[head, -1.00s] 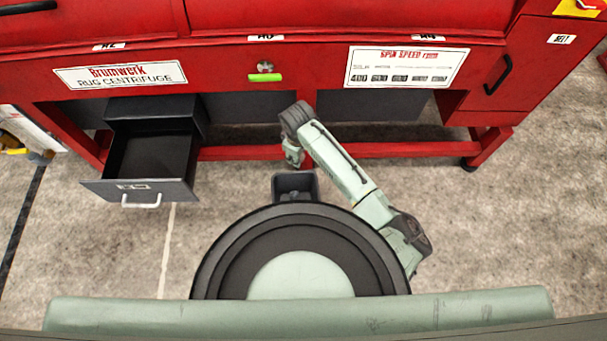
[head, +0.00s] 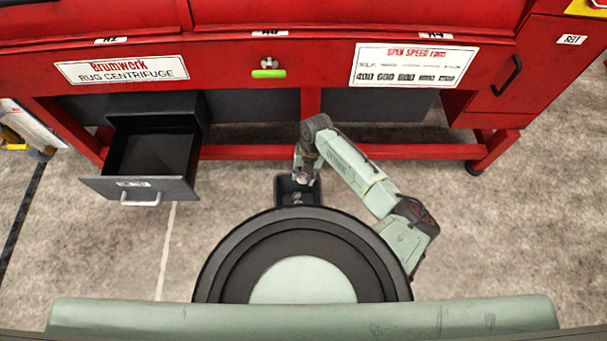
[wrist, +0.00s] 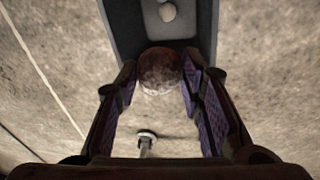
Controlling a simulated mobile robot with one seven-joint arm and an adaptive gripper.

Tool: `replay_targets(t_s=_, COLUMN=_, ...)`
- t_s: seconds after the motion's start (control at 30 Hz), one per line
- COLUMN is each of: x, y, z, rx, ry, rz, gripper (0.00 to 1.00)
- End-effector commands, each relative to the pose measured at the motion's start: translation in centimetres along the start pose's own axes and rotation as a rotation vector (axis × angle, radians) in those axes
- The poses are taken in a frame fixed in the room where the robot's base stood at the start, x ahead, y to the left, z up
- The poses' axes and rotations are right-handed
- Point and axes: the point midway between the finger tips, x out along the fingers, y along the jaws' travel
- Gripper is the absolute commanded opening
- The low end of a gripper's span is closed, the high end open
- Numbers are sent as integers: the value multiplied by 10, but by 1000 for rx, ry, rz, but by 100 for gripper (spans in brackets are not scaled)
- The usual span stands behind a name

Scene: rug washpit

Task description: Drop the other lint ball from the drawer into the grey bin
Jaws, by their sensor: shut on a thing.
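My gripper (head: 302,179) is over the small grey bin (head: 283,186), which stands on the floor just beyond my round base. In the wrist view, my gripper (wrist: 160,80) is shut on a dark reddish-brown lint ball (wrist: 160,68) between its fingertips. The ball overlaps the near edge of the bin (wrist: 120,28) in that view; its height above the rim is hard to tell. A pale ball (wrist: 167,12) lies inside the bin. The grey drawer (head: 140,187) at the left is pulled open, and its visible floor looks empty.
The red rug centrifuge (head: 230,60) spans the back, with a red lower rail (head: 400,152) behind the bin. A small round-topped post (wrist: 146,136) shows below the ball in the wrist view. Floor to the right is clear.

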Motion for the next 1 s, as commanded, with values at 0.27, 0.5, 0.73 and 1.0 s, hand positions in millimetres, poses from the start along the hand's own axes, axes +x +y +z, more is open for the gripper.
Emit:
replay_targets(t_s=0.27, x=20, y=-3, z=2, rx=-13, ry=2, rz=-2, gripper=23)
replay_targets(t_s=0.5, x=49, y=-7, z=5, rx=-11, ry=1, rz=-1, gripper=23)
replay_targets(t_s=0.73, x=60, y=-9, z=6, rx=-10, ry=0, rz=-1, gripper=23)
replay_targets(t_s=1.0, x=59, y=-9, z=6, rx=-11, ry=0, rz=-2, gripper=39)
